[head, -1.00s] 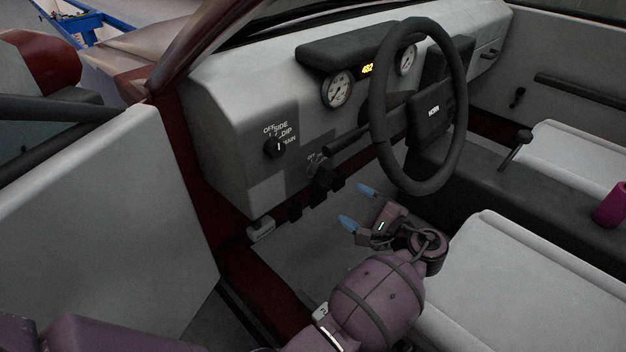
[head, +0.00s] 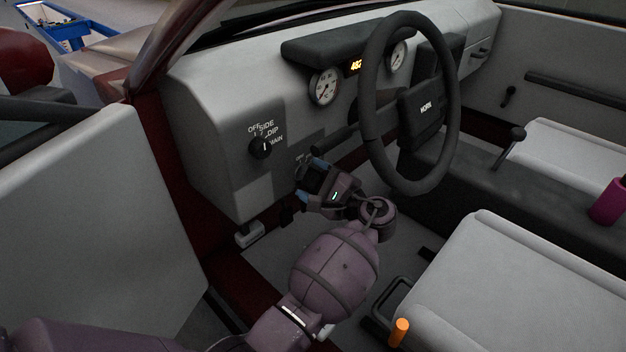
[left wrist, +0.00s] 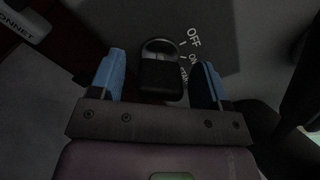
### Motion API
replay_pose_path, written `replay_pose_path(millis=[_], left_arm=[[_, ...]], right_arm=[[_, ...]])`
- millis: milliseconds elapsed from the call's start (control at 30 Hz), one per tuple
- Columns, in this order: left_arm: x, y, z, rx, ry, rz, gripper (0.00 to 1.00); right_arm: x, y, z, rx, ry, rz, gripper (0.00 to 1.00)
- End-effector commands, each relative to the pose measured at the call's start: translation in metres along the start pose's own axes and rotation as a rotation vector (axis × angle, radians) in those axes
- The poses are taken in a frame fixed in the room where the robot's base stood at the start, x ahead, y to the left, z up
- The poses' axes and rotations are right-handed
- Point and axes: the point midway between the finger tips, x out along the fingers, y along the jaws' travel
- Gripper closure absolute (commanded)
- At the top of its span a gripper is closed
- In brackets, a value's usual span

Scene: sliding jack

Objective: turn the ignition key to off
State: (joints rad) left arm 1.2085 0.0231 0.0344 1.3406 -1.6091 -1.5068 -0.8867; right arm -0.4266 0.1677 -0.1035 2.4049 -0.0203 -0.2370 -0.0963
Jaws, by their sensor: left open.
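The ignition key (left wrist: 160,80) shows in the left wrist view as a dark grip below a round metallic ring, on the dark panel marked OFF, ON and a partly hidden START. I cannot tell which mark it points to. My left gripper (left wrist: 162,58) is open, with one blue fingertip on each side of the key; contact is not clear. In the head view my left gripper (head: 309,180) is at the lower dash, left of the steering wheel, and hides the key. My right gripper is not in view.
The steering wheel (head: 374,110) and a dark stalk (head: 335,141) are close to the gripper. The light knob (head: 260,148) is up and left on the dash. A bonnet release (head: 249,235) is low left. An orange-ended lever (head: 400,332) is by the seat (head: 510,290).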

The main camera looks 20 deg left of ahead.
Motion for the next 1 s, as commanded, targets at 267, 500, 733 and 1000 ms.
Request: replay_pose_path(millis=[267,500,733,1000], left_arm=[[0.0053,-0.0009,0.0005,-0.001,0.000,-0.002,0.30],[0.0051,-0.0007,0.0004,-0.001,0.000,-0.001,0.50],[0.0049,-0.0006,0.0003,-0.001,0.000,-0.001,0.79],[0.0049,-0.0009,0.0006,-0.045,0.000,-0.001,0.79]], right_arm=[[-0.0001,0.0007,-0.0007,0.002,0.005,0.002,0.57],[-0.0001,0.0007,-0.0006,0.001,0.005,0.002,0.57],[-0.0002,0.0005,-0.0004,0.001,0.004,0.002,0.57],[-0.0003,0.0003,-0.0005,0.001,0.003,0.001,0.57]])
